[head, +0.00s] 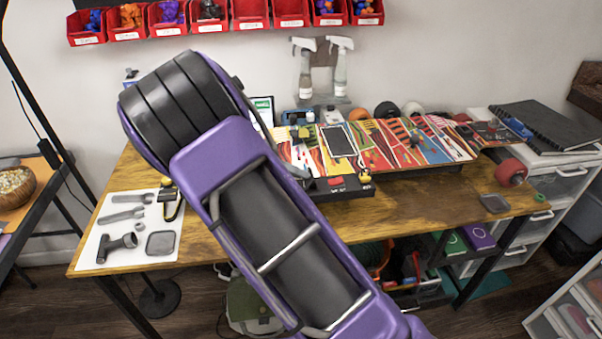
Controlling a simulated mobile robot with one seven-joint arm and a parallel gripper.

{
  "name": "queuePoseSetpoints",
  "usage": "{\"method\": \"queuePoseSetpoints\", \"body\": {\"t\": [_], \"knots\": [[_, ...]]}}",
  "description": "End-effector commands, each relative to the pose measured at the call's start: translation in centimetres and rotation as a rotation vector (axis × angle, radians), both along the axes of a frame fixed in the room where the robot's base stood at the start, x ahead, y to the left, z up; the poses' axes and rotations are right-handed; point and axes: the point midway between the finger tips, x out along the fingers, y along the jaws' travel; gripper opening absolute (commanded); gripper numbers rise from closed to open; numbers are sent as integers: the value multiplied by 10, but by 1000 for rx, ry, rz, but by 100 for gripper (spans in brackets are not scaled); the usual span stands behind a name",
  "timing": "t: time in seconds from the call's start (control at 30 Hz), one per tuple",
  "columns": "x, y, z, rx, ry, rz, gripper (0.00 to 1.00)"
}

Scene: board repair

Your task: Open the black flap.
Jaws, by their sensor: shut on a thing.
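A colourful striped board (405,150) lies on the wooden table, right of my arm. A dark rectangular panel with a light rim (339,141) is set in its left part; it may be the black flap, but I cannot tell for sure, nor whether it is open. A low black box with a red patch (337,186) sits along the board's front edge. My purple and black arm crosses the view and covers the board's left end.
A white mat with grey tools (103,232) lies on the table's left end. Spray bottles (341,70) stand behind the board. Red bins (209,25) hang on the wall above. A red roll (511,172) and a grey square piece (494,203) are at right. The table's (420,207) front right is mostly clear.

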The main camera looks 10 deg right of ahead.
Motion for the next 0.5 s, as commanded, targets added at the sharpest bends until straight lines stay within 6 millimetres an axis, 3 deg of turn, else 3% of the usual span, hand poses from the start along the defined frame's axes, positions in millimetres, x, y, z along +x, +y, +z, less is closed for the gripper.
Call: {"method": "queuePoseSetpoints", "body": {"t": [0.5], "knots": [[0,20,-15,-419,-1,2,0]]}}
